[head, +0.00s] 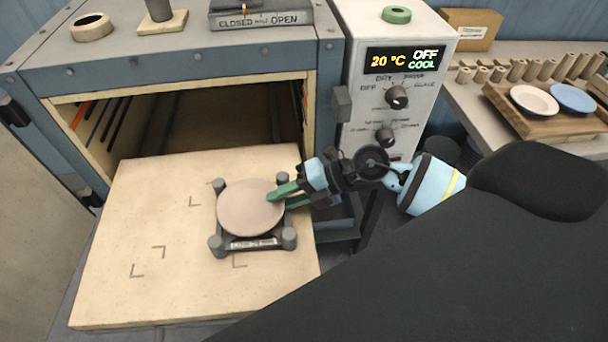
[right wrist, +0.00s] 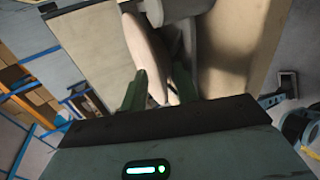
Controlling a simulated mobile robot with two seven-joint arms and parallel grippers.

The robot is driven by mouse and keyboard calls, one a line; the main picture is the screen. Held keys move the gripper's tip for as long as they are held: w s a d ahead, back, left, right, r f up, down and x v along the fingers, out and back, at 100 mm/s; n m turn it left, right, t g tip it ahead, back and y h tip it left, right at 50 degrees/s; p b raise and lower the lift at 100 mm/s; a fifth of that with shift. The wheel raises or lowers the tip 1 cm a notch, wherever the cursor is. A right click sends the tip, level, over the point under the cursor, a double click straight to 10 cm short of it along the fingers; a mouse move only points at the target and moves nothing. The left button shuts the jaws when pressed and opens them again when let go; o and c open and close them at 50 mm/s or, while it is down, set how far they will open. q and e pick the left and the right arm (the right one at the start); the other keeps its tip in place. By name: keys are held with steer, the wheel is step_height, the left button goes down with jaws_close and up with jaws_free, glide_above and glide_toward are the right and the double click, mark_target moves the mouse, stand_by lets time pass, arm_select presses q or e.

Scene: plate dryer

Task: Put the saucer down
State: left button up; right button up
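The pinkish saucer (head: 250,208) lies over a dark square stand (head: 252,243) with grey corner posts. The stand is on a pale board in front of the open dryer. My right gripper (head: 283,197) reaches in from the right, with one green finger above the saucer's right rim and the other lower. In the right wrist view the saucer (right wrist: 150,50) shows nearly edge-on between the fingers of my right gripper (right wrist: 160,88). The fingers are apart with the rim between them; whether they press on it is unclear. My left gripper is out of view.
The pale board (head: 135,240) has several corner marks and free room at left and front. The dryer's control panel (head: 388,95) reads 20 °C, OFF, COOL. A wooden rack (head: 525,122) with a white and a blue saucer stands on the right bench. My dark arm covers the lower right.

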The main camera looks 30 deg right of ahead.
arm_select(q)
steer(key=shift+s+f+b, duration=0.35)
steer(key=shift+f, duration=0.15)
arm_select(e)
steer(key=v, duration=1.1)
steer(key=shift+d+r, duration=0.2)
steer(key=shift+d, duration=0.15)
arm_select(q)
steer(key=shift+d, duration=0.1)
arm_select(e)
steer(key=shift+s, duration=0.15)
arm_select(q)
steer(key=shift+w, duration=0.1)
